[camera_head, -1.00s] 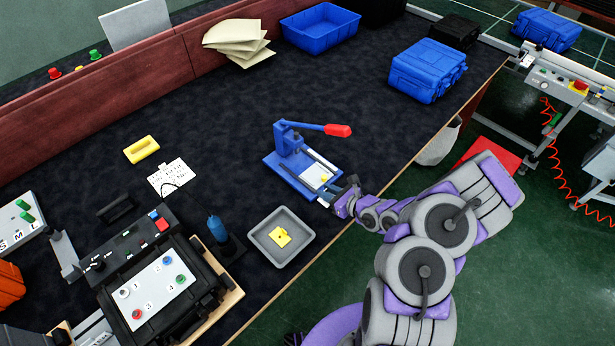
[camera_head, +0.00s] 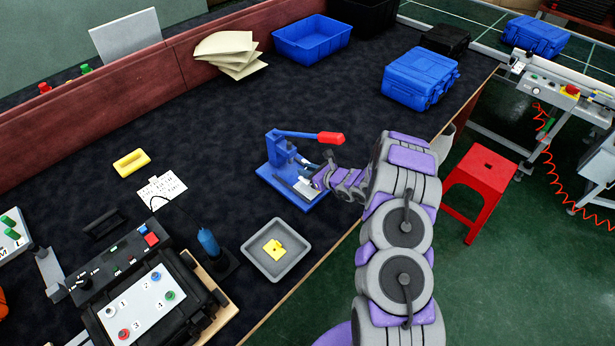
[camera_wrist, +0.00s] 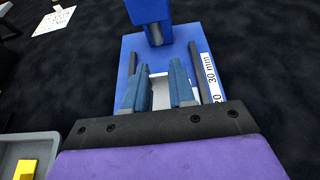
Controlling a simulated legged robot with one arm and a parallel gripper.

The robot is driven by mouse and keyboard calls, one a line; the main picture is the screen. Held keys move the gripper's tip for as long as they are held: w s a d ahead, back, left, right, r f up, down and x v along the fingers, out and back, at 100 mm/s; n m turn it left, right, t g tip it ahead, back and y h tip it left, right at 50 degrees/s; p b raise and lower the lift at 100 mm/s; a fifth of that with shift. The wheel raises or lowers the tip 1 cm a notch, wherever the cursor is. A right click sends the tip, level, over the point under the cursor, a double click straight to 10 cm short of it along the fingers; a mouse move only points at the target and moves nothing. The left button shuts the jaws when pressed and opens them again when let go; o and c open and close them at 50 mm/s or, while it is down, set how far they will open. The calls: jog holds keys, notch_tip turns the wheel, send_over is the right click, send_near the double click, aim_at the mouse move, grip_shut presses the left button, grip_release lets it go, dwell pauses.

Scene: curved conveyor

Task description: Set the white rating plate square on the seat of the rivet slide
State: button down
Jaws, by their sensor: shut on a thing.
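The rivet slide belongs to a blue hand press (camera_head: 283,160) with a red-tipped lever, standing near the table's front edge; the press also shows in the wrist view (camera_wrist: 128,50). My gripper (camera_head: 316,180) is low over the near end of the press base. In the wrist view my gripper (camera_wrist: 157,85) is shut on the white rating plate (camera_wrist: 161,93), which shows pale between the two blue-grey fingers. The plate lies between the dark rails of the press, below the ram. The seat is hidden under the plate and fingers, so I cannot tell whether they touch.
A grey tray (camera_head: 262,266) with a yellow part (camera_head: 273,249) is at the front left of the press. A "30 mm" scale strip (camera_wrist: 210,75) lies along the right rail. A blue tool holder (camera_head: 210,245) and black control box (camera_head: 118,260) stand left.

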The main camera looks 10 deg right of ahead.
jog(key=shift+f, duration=1.35)
jog(key=shift+s+f+b, duration=0.1)
jog(key=shift+f+b, duration=0.35)
jog(key=shift+f, duration=0.05)
jog(key=shift+f, duration=0.1)
jog(key=c, duration=0.9)
grip_release()
jog(key=shift+s+f, duration=0.1)
jog(key=shift+c, duration=0.2)
